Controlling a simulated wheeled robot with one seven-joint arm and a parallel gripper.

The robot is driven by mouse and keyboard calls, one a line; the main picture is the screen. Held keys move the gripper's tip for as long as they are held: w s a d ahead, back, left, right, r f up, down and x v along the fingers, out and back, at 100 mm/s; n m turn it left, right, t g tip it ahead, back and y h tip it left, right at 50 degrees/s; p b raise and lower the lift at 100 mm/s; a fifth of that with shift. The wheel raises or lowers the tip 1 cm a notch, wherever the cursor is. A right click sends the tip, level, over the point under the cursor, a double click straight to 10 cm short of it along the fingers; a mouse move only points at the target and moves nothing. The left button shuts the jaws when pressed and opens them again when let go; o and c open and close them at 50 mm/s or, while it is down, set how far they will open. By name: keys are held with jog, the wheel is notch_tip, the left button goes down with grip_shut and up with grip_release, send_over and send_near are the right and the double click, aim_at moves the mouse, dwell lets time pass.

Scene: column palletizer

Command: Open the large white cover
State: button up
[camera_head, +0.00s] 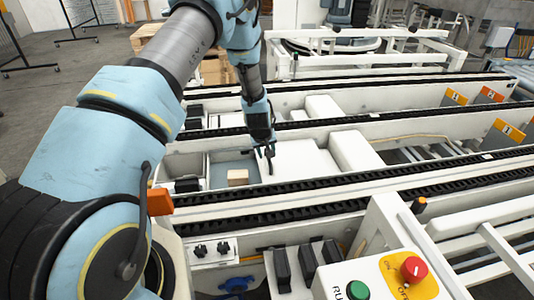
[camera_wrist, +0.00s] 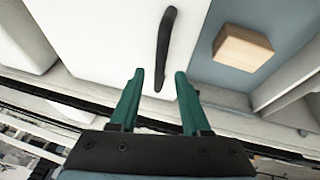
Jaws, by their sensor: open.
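The large white cover (camera_head: 300,163) is a flat panel in the machine frame, between the black conveyor chains. In the wrist view the cover (camera_wrist: 95,38) fills the upper left, with a dark curved handle (camera_wrist: 165,45) near its right edge. My gripper (camera_head: 267,156) is over the cover's left edge in the head view. In the wrist view my gripper (camera_wrist: 158,76) has its green fingers apart, and the handle's lower end shows between them. I cannot tell whether they touch it. Most of the handle is hard to make out in the head view.
An uncovered grey-blue compartment beside the cover holds a wooden block (camera_head: 238,177), also in the wrist view (camera_wrist: 242,48). Black chain rails (camera_head: 330,184) run along the compartment. A control box with a red button (camera_head: 413,269) and a green button (camera_head: 357,290) stands in front.

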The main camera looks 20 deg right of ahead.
jog(key=v, duration=1)
jog(key=shift+b, duration=0.3)
jog(key=shift+r, duration=0.1)
jog(key=s+a+r+y+p, duration=0.1)
jog(key=s+a+r+p, duration=0.25)
jog(key=a+r, duration=1.2)
jog(key=s+a+r+g+y+p, duration=0.1)
jog(key=s+a+r+p, duration=0.1)
jog(key=s+a+r, duration=0.3)
jog(key=s+a+r+g+p, duration=0.1)
jog(key=s+a+r+p, duration=0.2)
jog(key=a, duration=0.8)
jog(key=s+r, duration=0.2)
jog(key=s, duration=0.2)
jog(key=shift+a+y, duration=0.2)
jog(key=shift+y, duration=0.2)
